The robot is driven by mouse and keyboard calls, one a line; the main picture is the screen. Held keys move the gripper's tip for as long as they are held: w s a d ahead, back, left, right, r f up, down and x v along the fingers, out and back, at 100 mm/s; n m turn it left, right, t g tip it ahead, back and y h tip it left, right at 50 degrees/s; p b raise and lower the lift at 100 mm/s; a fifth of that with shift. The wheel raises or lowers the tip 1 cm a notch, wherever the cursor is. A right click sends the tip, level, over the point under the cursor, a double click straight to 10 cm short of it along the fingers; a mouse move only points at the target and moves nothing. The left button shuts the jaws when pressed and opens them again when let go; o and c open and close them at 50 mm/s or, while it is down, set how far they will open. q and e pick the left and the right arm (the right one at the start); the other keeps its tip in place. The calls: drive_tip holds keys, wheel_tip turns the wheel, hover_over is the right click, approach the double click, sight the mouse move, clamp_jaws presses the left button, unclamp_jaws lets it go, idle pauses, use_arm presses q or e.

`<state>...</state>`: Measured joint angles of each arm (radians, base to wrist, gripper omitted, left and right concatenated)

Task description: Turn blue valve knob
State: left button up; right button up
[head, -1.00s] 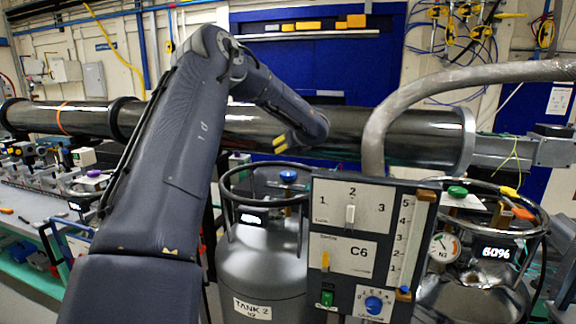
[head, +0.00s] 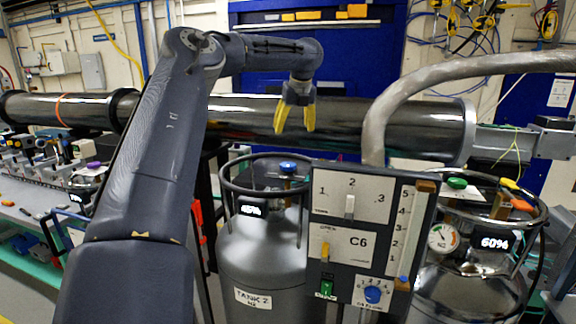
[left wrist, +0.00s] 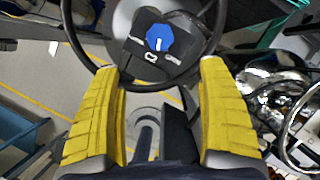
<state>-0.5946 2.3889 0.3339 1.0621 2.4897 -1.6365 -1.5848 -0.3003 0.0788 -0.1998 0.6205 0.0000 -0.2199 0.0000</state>
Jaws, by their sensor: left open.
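The blue valve knob (head: 289,167) sits on top of the grey tank labelled TANK 2 (head: 262,262), inside its dark ring handle (head: 232,187). My left gripper (head: 295,130) is open and empty above the knob, with its yellow fingers pointing down and clear of it. In the left wrist view the knob (left wrist: 160,37) shows as a blue disc with a white mark, beyond the fingertips and roughly centred between the yellow fingers (left wrist: 157,68). The ring handle curves around it there. My right gripper is not in view.
A control panel (head: 332,230) with switches, a slider and another blue dial (head: 372,294) stands right of the tank. A second tank (head: 462,290) with a green knob (head: 457,183) is farther right. A thick grey pipe (head: 385,120) arches behind the panel. A long dark beam pipe (head: 370,125) crosses behind.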

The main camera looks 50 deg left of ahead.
sight(288, 164)
use_arm(q)
drive_tip(key=x, duration=1.7)
drive_tip(key=shift+a+r, duration=0.1)
drive_tip(key=c, duration=1.2)
